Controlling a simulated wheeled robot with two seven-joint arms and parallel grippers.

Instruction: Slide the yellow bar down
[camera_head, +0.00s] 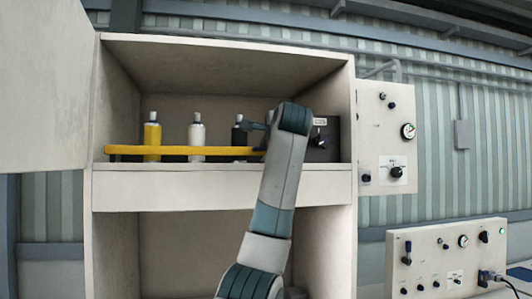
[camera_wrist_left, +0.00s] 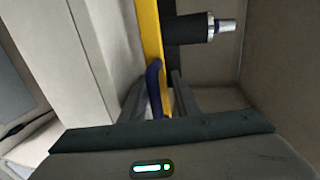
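The yellow bar (camera_head: 185,150) runs level across the front of the upper cabinet compartment, before the bottles. In the left wrist view the yellow bar (camera_wrist_left: 150,35) runs down between my fingers, with a blue handle (camera_wrist_left: 154,80) at its near end. My left gripper (camera_wrist_left: 160,100) has its two fingers close on either side of the handle and bar, with no clear gap showing. In the head view my left arm covers the bar's right end and most of this gripper. My right gripper is not in view.
Behind the bar stand a yellow bottle (camera_head: 152,138), a white bottle (camera_head: 196,140) and a black bottle (camera_head: 239,139). A dark box (camera_head: 325,148) is at the compartment's right. The cabinet door (camera_head: 45,85) stands open at left. Control panels (camera_head: 387,130) are at right.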

